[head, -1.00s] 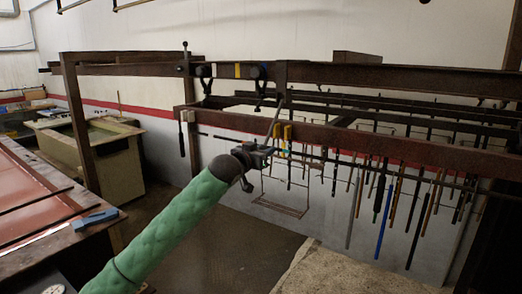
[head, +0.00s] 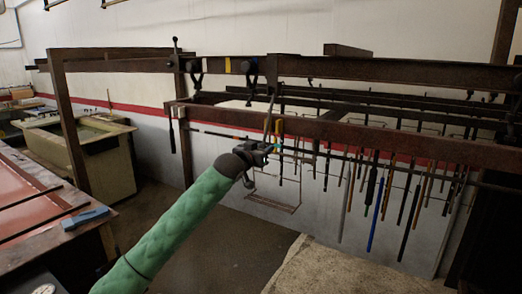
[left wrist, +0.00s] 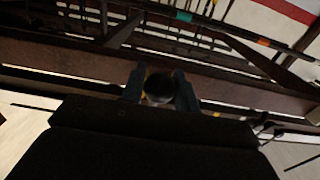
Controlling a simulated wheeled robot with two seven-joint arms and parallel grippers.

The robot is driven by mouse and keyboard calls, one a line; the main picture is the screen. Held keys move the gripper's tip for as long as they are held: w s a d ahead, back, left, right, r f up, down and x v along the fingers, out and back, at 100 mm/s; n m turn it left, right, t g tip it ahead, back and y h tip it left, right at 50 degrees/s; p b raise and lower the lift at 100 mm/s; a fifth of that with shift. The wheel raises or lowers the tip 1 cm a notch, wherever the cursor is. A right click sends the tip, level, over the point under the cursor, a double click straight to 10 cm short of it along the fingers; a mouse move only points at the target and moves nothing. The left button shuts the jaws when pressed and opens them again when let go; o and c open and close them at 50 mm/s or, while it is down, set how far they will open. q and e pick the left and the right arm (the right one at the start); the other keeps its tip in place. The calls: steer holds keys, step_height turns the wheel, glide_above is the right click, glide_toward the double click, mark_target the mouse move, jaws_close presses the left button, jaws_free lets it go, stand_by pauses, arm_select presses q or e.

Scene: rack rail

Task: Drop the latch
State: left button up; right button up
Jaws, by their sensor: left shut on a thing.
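My left gripper (head: 272,149) is at the end of the green-sleeved arm, just in front of the lower brown beam (head: 330,128). It is shut on a thin dark rod (head: 268,122) that rises toward the upper rail (head: 400,72). In the left wrist view the two bluish fingers (left wrist: 160,92) close around a dark, round-ended piece (left wrist: 158,85). An upright lever (head: 176,48) with a dark knob stands at the rail's left part, apart from the gripper. I cannot tell for certain which piece is the latch. My right gripper is out of view.
Two dark hangers (head: 195,75) sit on the rail beside a yellow mark (head: 228,66). Several rods (head: 380,210) hang at the right under the beams. A bench with a blue object (head: 86,217) stands at the left. The floor below the gripper looks clear.

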arm_select(q)
steer(key=f+x, duration=0.1)
steer(key=x, duration=0.7)
steer(key=shift+w+f+b, duration=0.15)
steer(key=shift+f+b, duration=0.15)
steer(key=shift+b, duration=0.15)
steer(key=shift+d, duration=0.1)
steer(key=o, duration=0.9)
